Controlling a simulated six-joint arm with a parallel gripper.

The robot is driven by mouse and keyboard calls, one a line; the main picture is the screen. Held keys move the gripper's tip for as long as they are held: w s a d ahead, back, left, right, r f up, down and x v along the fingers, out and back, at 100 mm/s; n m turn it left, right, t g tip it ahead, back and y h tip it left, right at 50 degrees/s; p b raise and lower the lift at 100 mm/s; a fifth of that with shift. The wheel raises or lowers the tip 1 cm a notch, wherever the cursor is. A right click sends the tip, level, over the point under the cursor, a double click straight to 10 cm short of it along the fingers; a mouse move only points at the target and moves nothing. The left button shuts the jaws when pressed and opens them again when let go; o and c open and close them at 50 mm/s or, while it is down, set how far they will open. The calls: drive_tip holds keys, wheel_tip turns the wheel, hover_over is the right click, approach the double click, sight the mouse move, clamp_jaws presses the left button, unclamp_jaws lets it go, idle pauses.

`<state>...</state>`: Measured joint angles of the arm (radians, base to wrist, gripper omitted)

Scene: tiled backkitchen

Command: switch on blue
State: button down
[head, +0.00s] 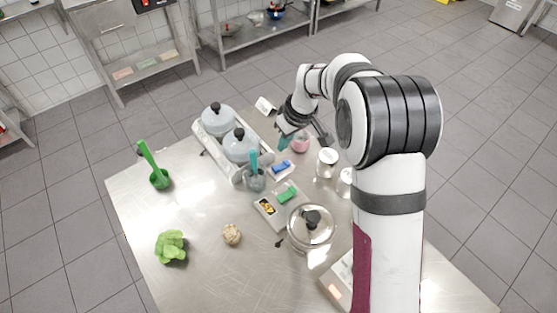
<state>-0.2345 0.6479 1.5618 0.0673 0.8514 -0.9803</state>
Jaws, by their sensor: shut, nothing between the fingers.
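A blue switch-like piece (281,167) sits on a small pale plate on the metal table, near its middle. Whether it is on or off is too small to tell. A similar green piece (288,194) sits just nearer the front. My arm comes in from the right.
A lidded steel pot (310,229) is in front. Lettuce (171,246) lies front left. The left table area is mostly clear.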

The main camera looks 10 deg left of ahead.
sight(276, 168)
drive_tip(key=x, duration=0.5)
drive_tip(key=s+x, duration=0.1)
drive_tip(key=x, duration=0.2)
drive_tip(key=shift+d+f, duration=0.1)
drive_tip(key=shift+d, duration=0.1)
drive_tip(key=shift+f, duration=0.5)
drive_tip(key=shift+s+a+f, duration=0.2)
drive_tip(key=shift+f, duration=0.2)
drive_tip(key=shift+w+d+r, duration=0.1)
drive_tip(key=shift+w, duration=0.05)
drive_tip(key=shift+w+d+r, duration=0.2)
drive_tip(key=shift+w+d, duration=0.3)
